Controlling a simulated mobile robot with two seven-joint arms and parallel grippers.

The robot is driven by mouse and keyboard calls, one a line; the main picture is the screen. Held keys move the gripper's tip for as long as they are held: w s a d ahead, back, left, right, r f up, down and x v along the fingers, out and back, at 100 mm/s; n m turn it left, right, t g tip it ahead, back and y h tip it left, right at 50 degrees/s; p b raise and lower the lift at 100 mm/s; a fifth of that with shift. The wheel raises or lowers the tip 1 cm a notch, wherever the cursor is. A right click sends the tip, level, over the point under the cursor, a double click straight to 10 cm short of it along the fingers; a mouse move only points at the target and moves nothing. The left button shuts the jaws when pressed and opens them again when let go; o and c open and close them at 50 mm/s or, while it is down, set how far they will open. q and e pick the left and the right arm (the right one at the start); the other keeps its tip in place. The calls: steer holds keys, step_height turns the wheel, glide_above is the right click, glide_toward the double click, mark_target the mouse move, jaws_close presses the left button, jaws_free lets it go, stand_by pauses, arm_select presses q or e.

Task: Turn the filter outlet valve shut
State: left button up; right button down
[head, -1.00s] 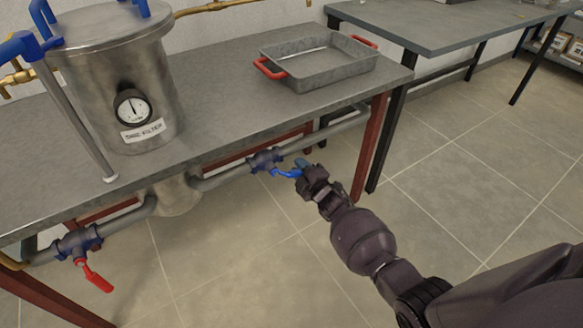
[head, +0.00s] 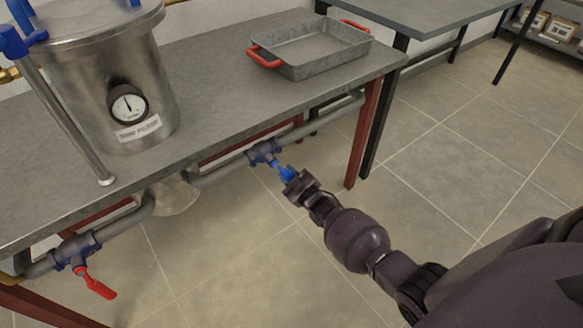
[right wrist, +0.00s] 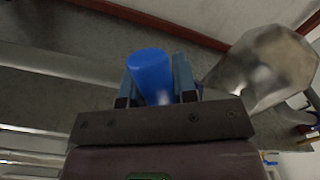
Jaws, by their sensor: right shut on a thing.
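A dark blue valve body (head: 264,151) sits on the grey pipe under the bench, to the right of the filter. Its bright blue lever (head: 285,173) sticks out at an angle from the pipe toward my right gripper (head: 290,179). My right gripper is shut on the lever's end. In the right wrist view the blue lever (right wrist: 151,75) stands between the two fingers. The filter (head: 112,85) is a steel vessel with a dial gauge (head: 128,104) and a label. No label shows on the valve. My left gripper is not in view.
A second valve (head: 76,250) with a red lever (head: 98,285) is on the pipe at lower left. A metal tray (head: 312,50) with red handles rests on the bench (head: 215,110). A red bench leg (head: 366,130) stands right of the blue lever. Floor in front is clear.

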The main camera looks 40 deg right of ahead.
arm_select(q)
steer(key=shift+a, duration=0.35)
arm_select(e)
steer(key=shift+s+a+f+m, duration=0.1)
steer(key=shift+a+f+m, duration=0.1)
steer(key=shift+a+m, duration=0.75)
steer(key=shift+w+a+f+m, duration=0.1)
steer(key=shift+a+f+m, duration=0.1)
steer(key=shift+a+m, duration=0.65)
steer(key=shift+s+a+f+m, duration=0.15)
steer(key=shift+a+m, duration=0.4)
steer(key=shift+m, duration=0.75)
steer(key=shift+f, duration=0.1)
steer(key=c, duration=0.9)
jaws_free()
arm_select(q)
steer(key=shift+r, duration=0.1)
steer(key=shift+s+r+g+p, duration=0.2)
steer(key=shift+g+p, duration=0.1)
steer(key=shift+p, duration=1)
arm_select(e)
steer(key=s, duration=1)
steer(key=shift+s+d, duration=0.15)
steer(key=shift+s, duration=0.2)
